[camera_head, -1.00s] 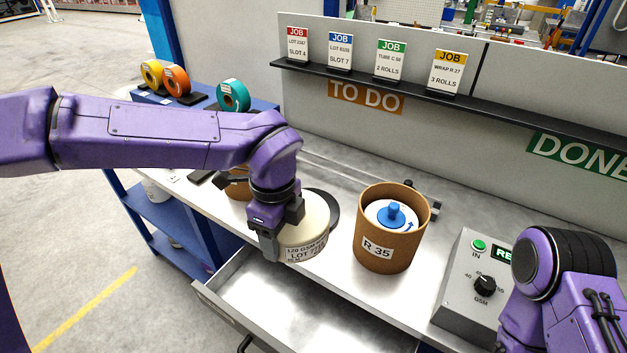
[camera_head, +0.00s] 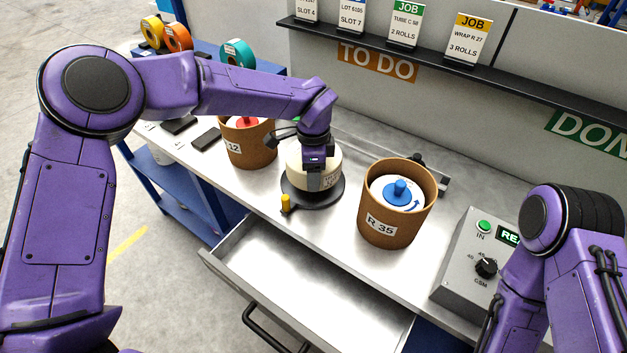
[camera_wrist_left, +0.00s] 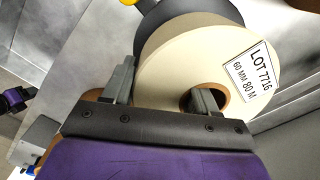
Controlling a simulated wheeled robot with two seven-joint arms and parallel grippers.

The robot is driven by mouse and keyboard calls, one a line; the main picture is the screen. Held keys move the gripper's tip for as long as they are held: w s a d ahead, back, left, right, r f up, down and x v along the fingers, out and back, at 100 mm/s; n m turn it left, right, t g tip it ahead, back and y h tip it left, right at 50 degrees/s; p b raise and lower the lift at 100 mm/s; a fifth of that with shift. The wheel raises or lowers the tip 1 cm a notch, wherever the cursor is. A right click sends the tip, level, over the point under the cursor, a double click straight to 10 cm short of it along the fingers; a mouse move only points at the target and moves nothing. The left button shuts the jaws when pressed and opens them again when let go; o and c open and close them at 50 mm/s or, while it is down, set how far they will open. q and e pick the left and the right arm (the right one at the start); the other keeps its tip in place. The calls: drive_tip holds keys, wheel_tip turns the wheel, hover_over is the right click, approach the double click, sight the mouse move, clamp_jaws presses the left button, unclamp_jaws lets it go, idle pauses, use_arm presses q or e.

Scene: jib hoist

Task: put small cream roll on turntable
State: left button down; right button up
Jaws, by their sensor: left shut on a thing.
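The cream roll (camera_head: 295,160) is in my left gripper (camera_head: 318,178) at the turntable (camera_head: 296,196), a black disc with a yellow post at its edge. It sits over the disc; I cannot tell whether it touches. In the left wrist view the roll (camera_wrist_left: 190,62) shows a label reading LOT 7716, 60 MM 80 M. My left gripper (camera_wrist_left: 160,92) is shut on the roll's wall, one finger outside and one in the brown core. The turntable (camera_wrist_left: 165,14) shows dark grey behind the roll. My right arm is at the lower right; its gripper is out of view.
A brown tub marked R 35 (camera_head: 384,231) with a blue knob stands right of the turntable. Another tub (camera_head: 248,150) with a red top stands left. An open, empty drawer (camera_head: 300,285) juts out in front. A grey control box (camera_head: 462,262) is at the right.

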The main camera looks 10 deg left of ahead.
use_arm(q)
drive_tip(key=shift+w+f, duration=0.25)
drive_tip(key=shift+f, duration=0.1)
wheel_tip(320, 180, down, 3)
drive_tip(key=shift+b, duration=0.9)
drive_tip(key=shift+f, duration=0.1)
drive_tip(key=shift+c, duration=1.6)
unclamp_jaws()
